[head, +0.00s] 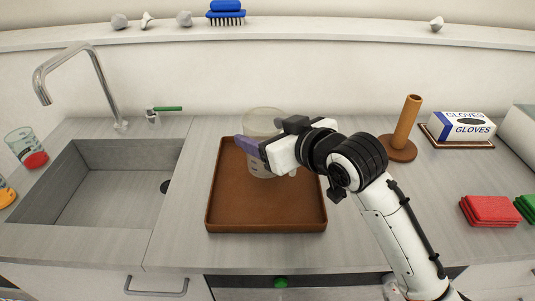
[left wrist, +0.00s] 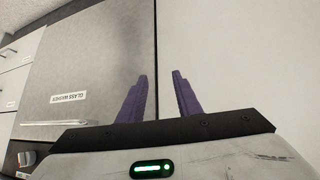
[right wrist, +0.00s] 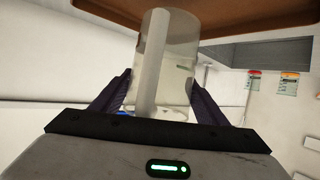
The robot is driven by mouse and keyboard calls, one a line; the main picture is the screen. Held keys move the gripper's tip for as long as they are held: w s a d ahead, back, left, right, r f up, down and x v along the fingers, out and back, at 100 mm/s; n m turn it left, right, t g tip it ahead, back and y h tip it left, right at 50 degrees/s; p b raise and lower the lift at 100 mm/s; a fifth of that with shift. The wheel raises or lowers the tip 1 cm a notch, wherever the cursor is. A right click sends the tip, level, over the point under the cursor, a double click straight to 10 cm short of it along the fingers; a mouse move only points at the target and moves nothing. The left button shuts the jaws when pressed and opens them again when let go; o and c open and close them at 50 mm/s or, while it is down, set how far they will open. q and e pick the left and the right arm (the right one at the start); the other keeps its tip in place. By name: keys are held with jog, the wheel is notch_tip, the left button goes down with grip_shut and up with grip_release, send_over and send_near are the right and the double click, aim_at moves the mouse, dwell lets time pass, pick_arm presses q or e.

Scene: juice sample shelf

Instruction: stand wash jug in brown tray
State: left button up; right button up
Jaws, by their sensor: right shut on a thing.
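The wash jug (head: 262,122) is a clear, greyish cylinder, upright over the back half of the brown tray (head: 225,215). I cannot tell whether its base touches the tray floor. My right gripper (head: 256,150) is shut on the jug from the front right and hides part of its side. In the right wrist view the jug (right wrist: 180,65) sits between the purple fingers, with the tray (right wrist: 225,14) at the picture's top. My left gripper (left wrist: 160,95) is open and empty, in front of a panel labelled glass washer.
A sink (head: 100,205) with a tap (head: 95,75) lies left of the tray. A wooden post on a round base (head: 404,130), a gloves box (head: 462,127) and red cloths (head: 488,210) stand right. A shelf with a blue brush (head: 226,12) runs behind. The tray's front half is bare.

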jog(key=shift+f, duration=2.05)
jog(key=shift+f, duration=0.2)
jog(key=o, duration=1.4)
jog(key=shift+d+r, duration=0.1)
jog(key=shift+r, duration=0.1)
jog(key=v, duration=1.2)
jog(key=shift+f, duration=0.2)
